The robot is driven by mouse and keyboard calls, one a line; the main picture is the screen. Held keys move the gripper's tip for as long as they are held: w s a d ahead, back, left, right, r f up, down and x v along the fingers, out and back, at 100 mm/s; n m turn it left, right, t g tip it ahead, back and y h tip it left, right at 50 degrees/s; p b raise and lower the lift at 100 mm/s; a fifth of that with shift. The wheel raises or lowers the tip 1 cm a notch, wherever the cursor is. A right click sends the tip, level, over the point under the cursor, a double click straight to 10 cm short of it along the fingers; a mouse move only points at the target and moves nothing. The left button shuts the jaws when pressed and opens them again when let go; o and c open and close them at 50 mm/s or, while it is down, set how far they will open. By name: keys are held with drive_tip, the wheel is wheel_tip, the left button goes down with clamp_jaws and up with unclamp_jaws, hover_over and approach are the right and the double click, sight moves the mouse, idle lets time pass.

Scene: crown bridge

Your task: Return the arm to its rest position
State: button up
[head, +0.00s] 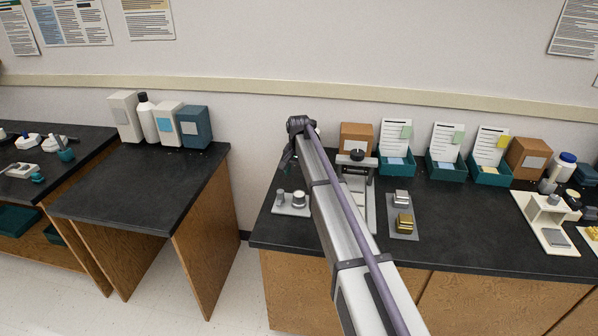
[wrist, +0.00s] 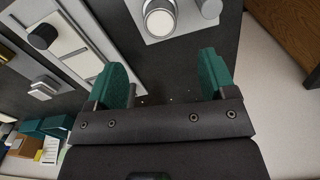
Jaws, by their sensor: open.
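My arm reaches from the bottom of the head view up over the right-hand bench (head: 470,225). In the head view its far end is dark and too small to show the fingers. In the wrist view my gripper (wrist: 165,78) is open, with its two green fingers wide apart and nothing between them. Beyond the fingers is a light plate (wrist: 190,28) carrying a round white-topped piece (wrist: 160,18) and a smaller metal post (wrist: 210,8). The gripper appears apart from both.
A press-like device (head: 357,165) stands close to the arm. A grey tray (head: 403,228) with silver and gold blocks lies to its right. Teal bins with cards (head: 397,165) and cardboard boxes (head: 356,138) line the back. The left bench (head: 140,195) has a clear front.

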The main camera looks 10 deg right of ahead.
drive_tip(key=s+n, duration=0.5)
drive_tip(key=s, duration=3.4)
drive_tip(key=shift+s+n, duration=0.3)
drive_tip(key=shift+n, duration=0.1)
drive_tip(key=shift+c, duration=0.2)
